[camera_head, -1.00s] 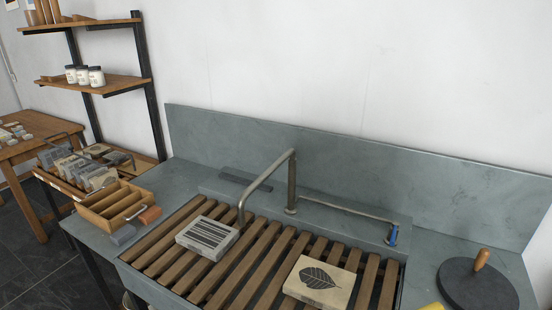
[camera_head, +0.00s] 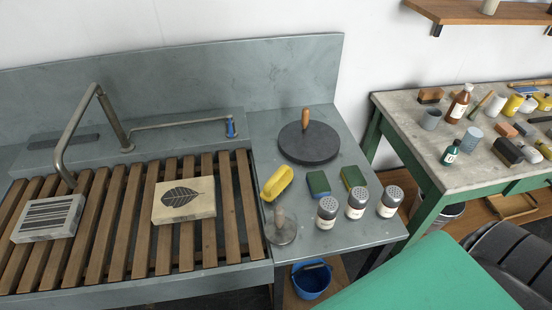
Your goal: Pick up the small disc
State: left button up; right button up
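A small grey disc (camera_head: 285,238) with an upright brownish knob handle stands near the front left of the grey stone counter, beside the slatted rack. A larger dark round disc (camera_head: 318,152) with an upright wooden handle lies further back on the same counter. Neither of my grippers is in view.
Beside the small disc are a yellow brush-like object (camera_head: 277,184), two green-topped blocks (camera_head: 318,184) and three shakers (camera_head: 356,203). A leaf-printed stone (camera_head: 185,201) lies on the wooden slats. A blue bucket (camera_head: 311,283) is below. A green surface (camera_head: 430,280) fills the lower right.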

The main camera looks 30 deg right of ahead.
aim_at(281, 230)
jog(key=z, duration=0.9)
